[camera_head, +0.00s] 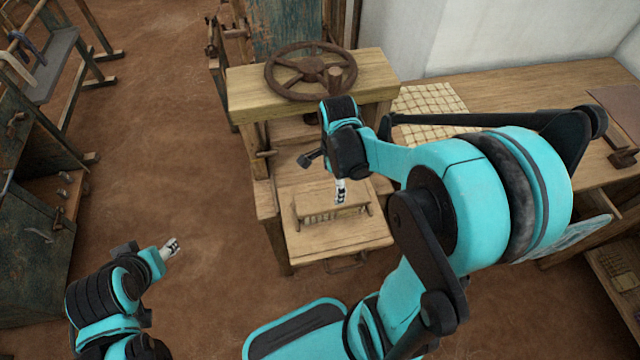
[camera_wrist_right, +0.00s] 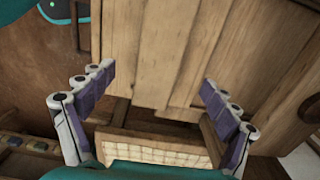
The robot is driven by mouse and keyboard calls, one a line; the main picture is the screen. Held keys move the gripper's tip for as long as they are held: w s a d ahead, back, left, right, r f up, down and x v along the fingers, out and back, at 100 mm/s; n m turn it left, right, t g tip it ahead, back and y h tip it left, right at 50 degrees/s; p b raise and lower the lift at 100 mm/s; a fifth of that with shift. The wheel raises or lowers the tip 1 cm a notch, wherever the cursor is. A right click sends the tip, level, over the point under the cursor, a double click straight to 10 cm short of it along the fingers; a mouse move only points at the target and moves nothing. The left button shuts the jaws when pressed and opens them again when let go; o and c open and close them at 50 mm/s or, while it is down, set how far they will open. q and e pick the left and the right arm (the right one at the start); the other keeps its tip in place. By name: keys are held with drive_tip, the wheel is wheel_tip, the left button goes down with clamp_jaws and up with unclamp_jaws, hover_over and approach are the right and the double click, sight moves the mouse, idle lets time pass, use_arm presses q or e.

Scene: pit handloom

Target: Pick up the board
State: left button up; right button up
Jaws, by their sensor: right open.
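A small wooden board (camera_head: 318,205) with a row of pale slats along its front edge lies on the low wooden platform (camera_head: 345,240) in the head view. My right gripper (camera_head: 340,192) is over the board's right half; whether it touches cannot be told. In the right wrist view my right gripper (camera_wrist_right: 156,80) has its fingers spread wide, with nothing held between them. Planked wood (camera_wrist_right: 165,50) lies beyond the fingers, and a wood-edged piece with a pale grid (camera_wrist_right: 150,149) shows low between them. My left gripper (camera_head: 172,247) is over bare floor, far from the board; its fingers are too small to read.
A wooden stand (camera_head: 240,100) with a dark handwheel (camera_head: 312,70) rises behind the platform. A long wooden bench (camera_head: 500,90) with a pale gridded sheet (camera_head: 425,105) stands at the right. Dark racks line the left. Brown floor between is clear.

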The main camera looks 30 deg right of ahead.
sight(332, 198)
wheel_tip(332, 198, down, 3)
drive_tip(key=shift+a+b, duration=0.1)
drive_tip(key=shift+b, duration=0.6)
wheel_tip(332, 198, down, 5)
drive_tip(key=b, duration=0.2)
drive_tip(key=shift+w+r+b, duration=0.1)
drive_tip(key=shift+r+b, duration=0.1)
drive_tip(key=shift+b, duration=0.1)
drive_tip(key=shift+r, duration=0.1)
drive_tip(key=shift+c, duration=0.6)
drive_tip(key=c, duration=1.3)
